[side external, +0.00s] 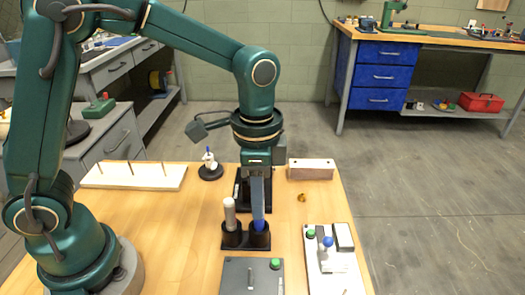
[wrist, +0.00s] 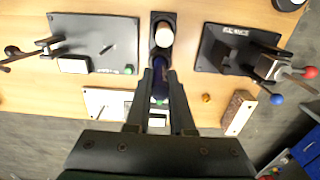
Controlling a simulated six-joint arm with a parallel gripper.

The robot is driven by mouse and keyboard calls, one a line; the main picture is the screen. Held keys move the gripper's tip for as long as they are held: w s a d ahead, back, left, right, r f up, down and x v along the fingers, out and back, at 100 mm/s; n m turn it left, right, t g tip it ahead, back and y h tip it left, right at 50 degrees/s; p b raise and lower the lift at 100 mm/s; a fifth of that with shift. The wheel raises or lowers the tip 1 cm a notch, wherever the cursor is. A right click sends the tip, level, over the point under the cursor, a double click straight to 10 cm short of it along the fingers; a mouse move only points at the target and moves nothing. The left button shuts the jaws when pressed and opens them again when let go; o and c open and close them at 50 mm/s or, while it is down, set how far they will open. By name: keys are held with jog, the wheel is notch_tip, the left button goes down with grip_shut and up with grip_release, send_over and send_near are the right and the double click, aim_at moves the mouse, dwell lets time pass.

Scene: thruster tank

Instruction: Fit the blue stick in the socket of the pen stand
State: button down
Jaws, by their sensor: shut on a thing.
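The blue stick (side external: 258,212) is upright in my gripper (side external: 257,190), which is shut on it. In the side view its lower end meets the mouth of the right-hand socket of the black pen stand (side external: 233,241); how deep it sits I cannot tell. A pale stick (side external: 229,213) stands upright in the left-hand socket. In the wrist view the blue stick (wrist: 160,88) is between the fingertips of my gripper (wrist: 160,80), right at the near socket of the pen stand (wrist: 153,48). The pale stick's top (wrist: 163,34) shows beyond it.
A dark plate with a handle and green button (side external: 252,276) lies in front of the pen stand. A white panel with a blue-knobbed lever (side external: 328,262) is at right. A wooden block (side external: 311,169), small brass part (side external: 302,197) and pegged board (side external: 133,176) lie farther back.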

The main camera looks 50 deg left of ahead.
jog(key=shift+f, duration=0.15)
jog(key=shift+f, duration=0.35)
jog(key=shift+f, duration=0.4)
dwell(0.3)
jog(key=c, duration=0.7)
grip_release()
jog(key=shift+r, duration=4.55)
